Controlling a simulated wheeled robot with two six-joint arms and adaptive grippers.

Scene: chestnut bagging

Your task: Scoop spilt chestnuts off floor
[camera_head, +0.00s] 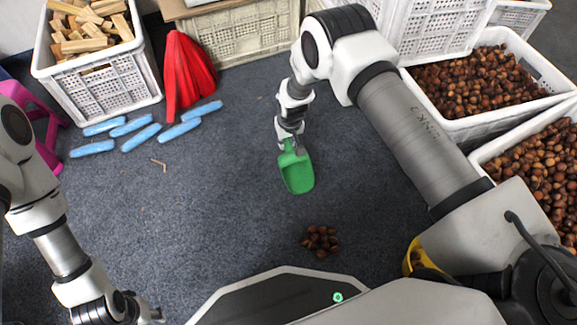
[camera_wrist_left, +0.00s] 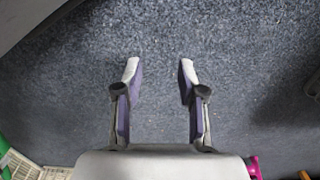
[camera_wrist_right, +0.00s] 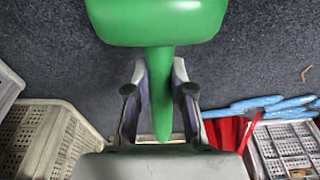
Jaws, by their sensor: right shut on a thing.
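A small heap of brown chestnuts (camera_head: 320,240) lies on the grey carpet in front of my base. My right gripper (camera_head: 291,143) is shut on the handle of a green scoop (camera_head: 298,173), which it holds beyond the heap and apart from it. In the right wrist view the scoop (camera_wrist_right: 157,22) shows with its handle between the fingers (camera_wrist_right: 160,95). The scoop's bowl looks empty in the head view. My left gripper (camera_head: 154,314) is low at the bottom left of the head view. In the left wrist view its fingers (camera_wrist_left: 158,75) are apart with only carpet between them.
White crates of chestnuts (camera_head: 462,128) stand at the right. A crate of wood blocks (camera_head: 103,85), a red folded object (camera_head: 188,72) and several blue packets (camera_head: 141,138) are at the left. A pink stool (camera_head: 38,110) stands at the far left. The middle floor is mostly clear.

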